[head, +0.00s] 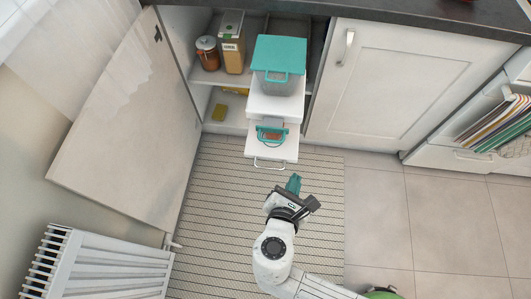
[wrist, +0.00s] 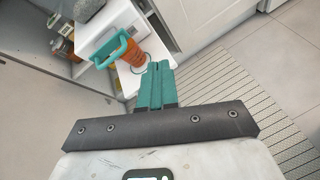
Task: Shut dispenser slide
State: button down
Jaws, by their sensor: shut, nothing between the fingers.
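The dispenser slide (head: 285,150) is a white pull-out tray extending from the open cabinet, with a thin wire handle (head: 269,165) on its front. A teal and orange-red item (head: 271,131) sits on it. In the wrist view the slide (wrist: 131,80) shows just beyond my fingers, with the item's orange body (wrist: 131,54) and teal handle above it. My gripper (head: 294,180) has teal fingers, shut and empty, in front of the slide near its right front corner. The fingers (wrist: 158,68) cover part of the slide in the wrist view; I cannot tell whether they touch it.
A grey bin with a teal lid (head: 280,50) stands behind the slide. The cabinet door (head: 125,125) hangs open at left, above a radiator (head: 100,265). A jar (head: 207,52) and carton (head: 232,45) stand on the shelf. The striped mat (head: 225,215) has free room.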

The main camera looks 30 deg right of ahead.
jog(key=a+n+t+y, duration=0.1)
jog(key=a+n+t, duration=0.3)
jog(key=a+n, duration=0.25)
jog(key=b, duration=0.2)
send_near(273, 130)
jog(key=w+d+f, duration=0.1)
jog(key=w+f, duration=0.1)
jog(key=shift+w+d, duration=0.15)
jog(key=shift+w, duration=0.05)
jog(key=shift+r, duration=0.1)
jog(key=x, duration=0.2)
jog(key=r+x, duration=0.1)
jog(key=x, duration=0.1)
jog(key=shift+w+d, duration=0.25)
jog(key=shift+d, duration=0.05)
